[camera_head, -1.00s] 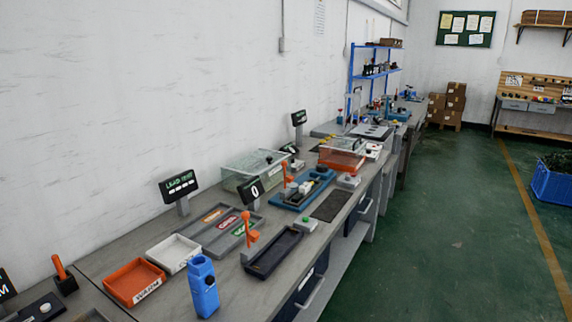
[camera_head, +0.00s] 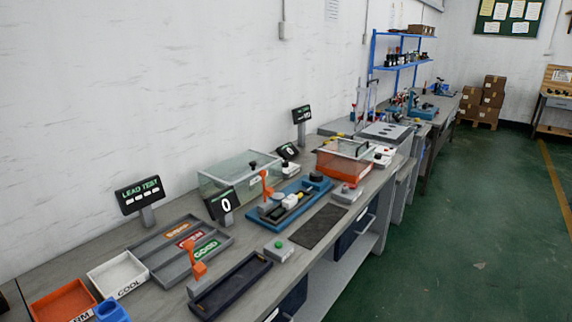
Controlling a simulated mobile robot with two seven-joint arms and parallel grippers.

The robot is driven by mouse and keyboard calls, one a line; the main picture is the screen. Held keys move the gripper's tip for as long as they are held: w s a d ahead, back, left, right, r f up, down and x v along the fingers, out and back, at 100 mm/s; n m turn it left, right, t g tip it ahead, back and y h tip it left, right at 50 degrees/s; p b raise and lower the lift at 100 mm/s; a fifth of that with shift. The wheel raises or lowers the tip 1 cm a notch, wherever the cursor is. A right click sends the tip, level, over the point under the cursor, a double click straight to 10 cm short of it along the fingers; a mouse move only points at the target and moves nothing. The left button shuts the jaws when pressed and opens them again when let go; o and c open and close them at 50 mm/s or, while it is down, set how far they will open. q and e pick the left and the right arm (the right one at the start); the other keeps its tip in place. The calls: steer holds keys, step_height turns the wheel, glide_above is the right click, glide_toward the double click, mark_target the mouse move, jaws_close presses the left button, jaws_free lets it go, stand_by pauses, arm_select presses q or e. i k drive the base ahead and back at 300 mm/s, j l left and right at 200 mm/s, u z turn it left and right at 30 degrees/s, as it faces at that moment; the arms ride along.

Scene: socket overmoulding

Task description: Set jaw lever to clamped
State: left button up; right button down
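Two orange levers stand upright on the bench, and I cannot tell for sure which one is the jaw lever. The nearer orange lever (camera_head: 197,262) rises from a grey base beside a long dark tray (camera_head: 232,286). The farther orange lever (camera_head: 267,185) stands at the blue fixture (camera_head: 302,207), which carries white and dark parts. Both levers are small here, and their clamped or open setting cannot be read. Neither of my grippers is in view.
A sorting tray (camera_head: 146,252) with coloured labels, white and orange bins (camera_head: 119,272), a clear-lidded box (camera_head: 237,174) and an orange-based box (camera_head: 345,158) crowd the bench. A dark mat (camera_head: 318,226) is bare. The green floor (camera_head: 455,235) at right is open.

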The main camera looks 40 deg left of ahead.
mark_target(269, 191)
steer(key=i+l, duration=0.1)
steer(key=i, duration=3.05)
steer(key=j+u, duration=0.1)
steer(key=u, duration=3.95)
